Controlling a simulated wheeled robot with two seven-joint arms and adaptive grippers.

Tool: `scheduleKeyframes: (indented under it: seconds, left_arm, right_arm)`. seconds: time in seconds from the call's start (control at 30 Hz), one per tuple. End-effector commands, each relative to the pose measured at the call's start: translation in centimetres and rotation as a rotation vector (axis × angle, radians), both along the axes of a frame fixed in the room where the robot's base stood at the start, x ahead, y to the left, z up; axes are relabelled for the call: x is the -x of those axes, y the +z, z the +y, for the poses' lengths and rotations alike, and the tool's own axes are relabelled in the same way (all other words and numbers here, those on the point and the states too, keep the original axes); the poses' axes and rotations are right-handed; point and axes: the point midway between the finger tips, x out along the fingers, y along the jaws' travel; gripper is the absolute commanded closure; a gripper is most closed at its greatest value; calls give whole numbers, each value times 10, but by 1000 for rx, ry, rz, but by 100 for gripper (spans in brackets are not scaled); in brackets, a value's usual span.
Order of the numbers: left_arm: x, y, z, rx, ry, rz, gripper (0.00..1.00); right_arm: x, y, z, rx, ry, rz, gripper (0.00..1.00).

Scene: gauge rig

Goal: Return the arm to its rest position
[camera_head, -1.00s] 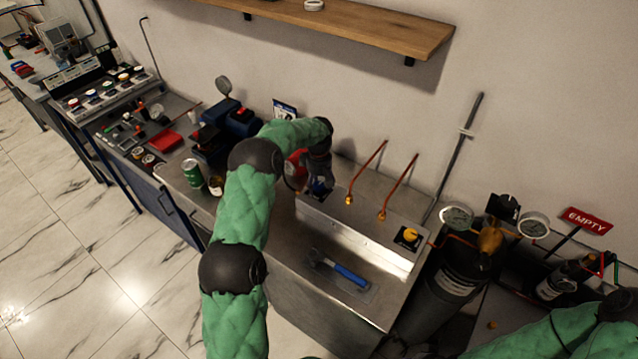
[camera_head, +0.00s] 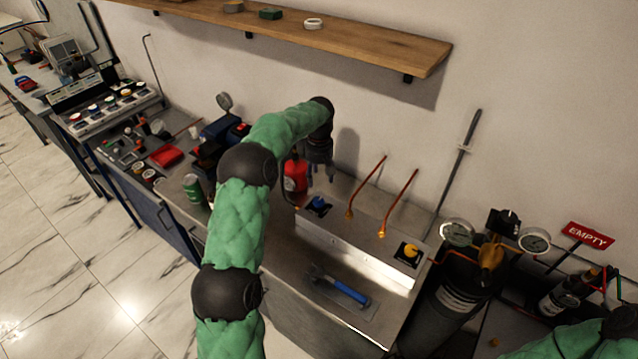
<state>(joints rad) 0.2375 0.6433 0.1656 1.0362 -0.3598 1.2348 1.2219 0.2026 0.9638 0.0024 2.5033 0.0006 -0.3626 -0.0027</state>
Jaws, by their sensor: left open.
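My left arm, in a green sleeve with black joints, comes in from the lower left and reaches over the metal bench. My left gripper (camera_head: 321,172) points down, open and empty, above the back of the steel gauge rig (camera_head: 345,240). It is apart from the blue knob (camera_head: 318,205), which shows just below it on the rig. A yellow knob (camera_head: 410,251) sits at the rig's right end. Part of my right arm shows at the lower right corner; its gripper is out of view.
Two copper pipes (camera_head: 398,202) rise from the rig. A red bottle (camera_head: 296,174) and green can (camera_head: 194,189) stand near my left arm. A wooden shelf (camera_head: 350,42) hangs above. A black cylinder (camera_head: 452,296) with gauges stands right.

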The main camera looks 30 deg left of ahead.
Motion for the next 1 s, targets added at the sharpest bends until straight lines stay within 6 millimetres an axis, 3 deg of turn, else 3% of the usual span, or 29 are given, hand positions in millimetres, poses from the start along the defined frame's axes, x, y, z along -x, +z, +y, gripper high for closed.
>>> scheduleKeyframes:
  seconds: [0.67, 1.0]
  left_arm:
    - [0, 7, 0, 0, 0, 1, 38]
    - [0, 61, 0, 0, 0, 0, 38]
  right_arm:
    - [0, 2, 0, 0, 0, 0, 60]
    - [0, 56, 0, 0, 0, 0, 60]
